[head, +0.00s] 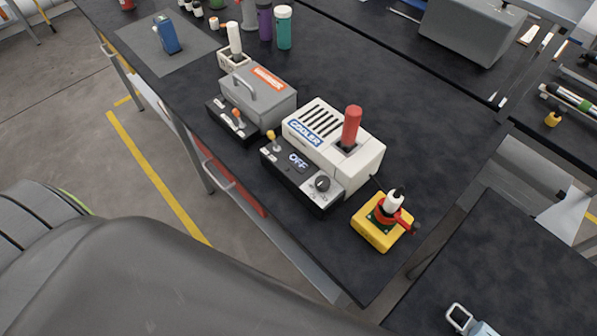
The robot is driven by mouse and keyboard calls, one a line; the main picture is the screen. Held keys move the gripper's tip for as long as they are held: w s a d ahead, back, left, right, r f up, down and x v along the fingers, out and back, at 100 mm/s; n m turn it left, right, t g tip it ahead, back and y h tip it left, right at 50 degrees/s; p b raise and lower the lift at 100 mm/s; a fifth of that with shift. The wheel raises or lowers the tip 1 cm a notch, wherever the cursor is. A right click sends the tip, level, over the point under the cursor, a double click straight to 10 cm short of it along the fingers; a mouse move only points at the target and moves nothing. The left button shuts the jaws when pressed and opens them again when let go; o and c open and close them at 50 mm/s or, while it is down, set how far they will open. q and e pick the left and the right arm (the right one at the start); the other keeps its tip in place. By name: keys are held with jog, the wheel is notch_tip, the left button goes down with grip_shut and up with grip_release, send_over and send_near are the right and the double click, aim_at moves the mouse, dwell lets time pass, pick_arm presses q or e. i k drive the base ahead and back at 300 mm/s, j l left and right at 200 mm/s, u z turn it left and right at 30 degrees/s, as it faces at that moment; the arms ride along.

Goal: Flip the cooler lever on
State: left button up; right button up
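The cooler (370,166) is a white box with dark vent slots and a blue COOLER label, standing on the black table. A thick red lever (351,128) stands nearly upright from a dark slot in its top right part. Neither of my grippers is in view, and nothing touches the cooler's levers.
A grey box with an orange label (262,100) and its own small lever panel stand close left of the cooler. A yellow box with a red and white top (383,232) stands at its right. Bottles (284,27) are behind. The black table (430,120) is clear behind the cooler.

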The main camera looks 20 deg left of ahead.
aim_at(271, 134)
jog(key=j, duration=0.55)
jog(key=k+j+z, duration=0.1)
jog(key=j, duration=1.05)
jog(key=k+j+z, duration=0.1)
jog(key=j, duration=0.5)
jog(key=k+j, duration=0.1)
jog(key=j, duration=0.45)
jog(key=j+z, duration=0.1)
jog(key=j, duration=0.45)
jog(key=k+j, duration=0.15)
jog(key=j, duration=0.45)
jog(key=z, duration=0.05)
